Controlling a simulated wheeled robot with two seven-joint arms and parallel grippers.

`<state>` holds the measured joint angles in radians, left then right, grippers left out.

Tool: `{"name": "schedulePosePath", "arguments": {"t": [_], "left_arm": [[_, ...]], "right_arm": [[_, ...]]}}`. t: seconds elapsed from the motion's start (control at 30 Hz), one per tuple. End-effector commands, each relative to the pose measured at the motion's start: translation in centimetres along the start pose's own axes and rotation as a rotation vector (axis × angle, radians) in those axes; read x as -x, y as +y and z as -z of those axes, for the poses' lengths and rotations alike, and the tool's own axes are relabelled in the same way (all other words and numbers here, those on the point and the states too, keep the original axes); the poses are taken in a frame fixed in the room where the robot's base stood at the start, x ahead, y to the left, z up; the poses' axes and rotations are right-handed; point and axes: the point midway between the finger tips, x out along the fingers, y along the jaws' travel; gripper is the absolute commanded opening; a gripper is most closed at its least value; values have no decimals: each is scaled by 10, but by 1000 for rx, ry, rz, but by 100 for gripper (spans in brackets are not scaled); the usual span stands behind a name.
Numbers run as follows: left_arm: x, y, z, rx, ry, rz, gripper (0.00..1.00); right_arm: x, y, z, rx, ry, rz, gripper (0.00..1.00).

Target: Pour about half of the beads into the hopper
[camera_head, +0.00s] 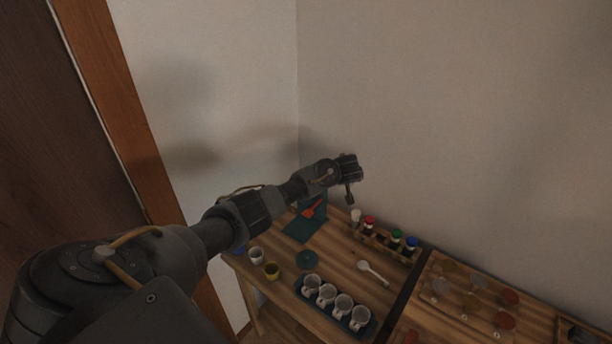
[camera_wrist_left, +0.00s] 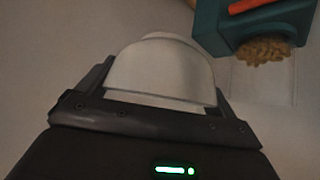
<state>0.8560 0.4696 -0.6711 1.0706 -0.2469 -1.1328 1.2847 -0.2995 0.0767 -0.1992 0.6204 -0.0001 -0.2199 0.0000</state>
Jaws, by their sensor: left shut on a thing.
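My left gripper (camera_head: 350,183) is raised at the back of the table near the wall corner. In the left wrist view it is shut on a whitish rounded cup (camera_wrist_left: 160,70), between its two dark fingers. I cannot see into the cup, and the head view does not show it clearly. The teal hopper (camera_wrist_left: 212,25) with an orange part is at the upper right of the wrist view, apart from the cup. Tan beads (camera_wrist_left: 264,50) show at its edge, above a clear panel or bin. In the head view the teal stand (camera_head: 297,231) is below my gripper. My right gripper is not in view.
A wooden rack (camera_head: 385,243) of colour-capped bottles stands right of my gripper. Walls close the back.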

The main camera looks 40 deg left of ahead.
Motion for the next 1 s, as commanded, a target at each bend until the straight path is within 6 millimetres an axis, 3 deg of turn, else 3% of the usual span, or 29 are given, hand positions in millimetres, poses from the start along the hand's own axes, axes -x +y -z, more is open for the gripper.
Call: {"name": "schedulePosePath", "arguments": {"t": [0.47, 0.8, 1.0], "left_arm": [[31, -17, 36, 136, -13, -121, 58], [45, -33, 51, 261, -23, -236, 58], [44, -45, 52, 332, -31, -304, 58]], "right_arm": [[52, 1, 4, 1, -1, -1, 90], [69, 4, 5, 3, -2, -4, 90], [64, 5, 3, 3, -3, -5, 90]]}}
